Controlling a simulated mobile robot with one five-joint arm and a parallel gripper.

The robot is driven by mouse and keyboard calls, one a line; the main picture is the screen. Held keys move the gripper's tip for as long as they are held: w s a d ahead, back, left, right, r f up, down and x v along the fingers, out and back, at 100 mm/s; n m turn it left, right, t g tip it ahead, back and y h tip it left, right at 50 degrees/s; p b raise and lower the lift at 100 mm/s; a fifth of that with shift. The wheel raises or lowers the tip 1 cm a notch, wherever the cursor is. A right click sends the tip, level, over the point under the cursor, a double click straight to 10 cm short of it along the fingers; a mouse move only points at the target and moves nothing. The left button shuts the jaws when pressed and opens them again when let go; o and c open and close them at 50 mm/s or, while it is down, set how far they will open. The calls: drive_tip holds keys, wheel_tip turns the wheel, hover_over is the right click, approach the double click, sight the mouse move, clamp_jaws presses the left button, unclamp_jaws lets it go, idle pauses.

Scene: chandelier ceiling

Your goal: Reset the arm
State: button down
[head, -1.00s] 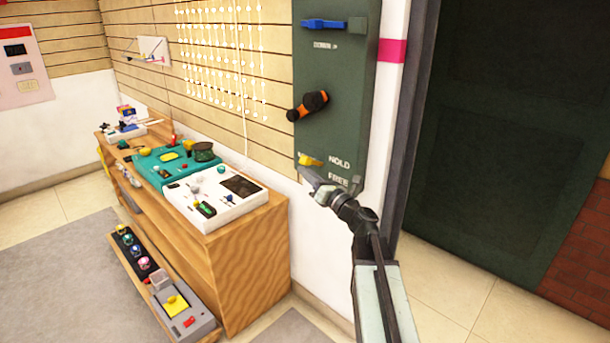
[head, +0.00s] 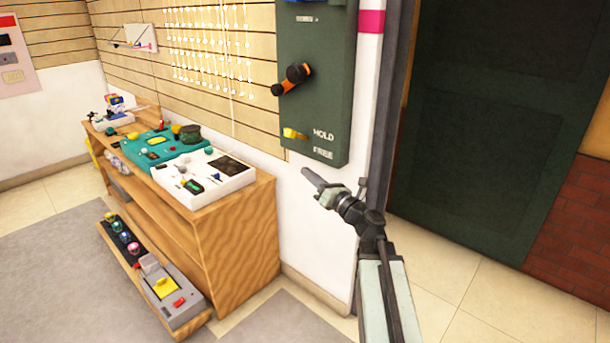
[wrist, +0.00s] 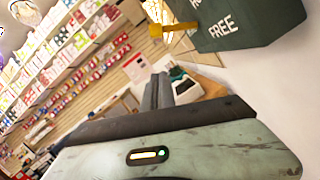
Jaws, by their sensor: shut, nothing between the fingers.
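My gripper (head: 311,178) is shut and empty, in front of the white wall just below the green panel (head: 318,100). It touches nothing that I can see. In the wrist view my gripper's fingers (wrist: 158,92) lie together and point toward the shelf unit. The panel carries an orange and black handle (head: 293,79) and a yellow lever (head: 294,134) beside the words HOLD and FREE. The yellow lever also shows at the top of the wrist view (wrist: 172,29), apart from my fingers.
A wooden shelf unit (head: 240,235) with several devices on top, among them a white box (head: 205,178) and a teal one (head: 150,150), stands left of my arm. A dark green door (head: 490,120) is at the right. The tiled floor (head: 455,255) between them is clear.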

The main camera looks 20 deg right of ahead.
drive_tip(key=shift+a, duration=0.25)
drive_tip(key=a+f+n+g+y, duration=0.1)
drive_tip(key=a+n+g+y, duration=0.15)
drive_tip(key=a, duration=0.85)
drive_tip(key=s+a+f+n+g+y, duration=0.1)
drive_tip(key=s+a+f+n+g, duration=0.15)
drive_tip(key=a+f+n, duration=0.35)
drive_tip(key=s+a+f+n+g, duration=0.2)
drive_tip(key=a+f+n+g, duration=0.25)
drive_tip(key=a, duration=0.35)
drive_tip(key=s+d+f+n+g+h, duration=0.1)
drive_tip(key=s+f+n+g+h, duration=0.65)
drive_tip(key=f+n, duration=0.6)
drive_tip(key=s+d+f+n+g+h, duration=0.2)
drive_tip(key=s+d+f+n+h, duration=0.2)
drive_tip(key=s+d+n, duration=0.65)
wheel_tip(320, 180, up, 32)
drive_tip(key=w+p, duration=0.2)
drive_tip(key=p, duration=3)
drive_tip(key=shift+w+d+m, duration=0.35)
drive_tip(key=shift+d+m, duration=0.05)
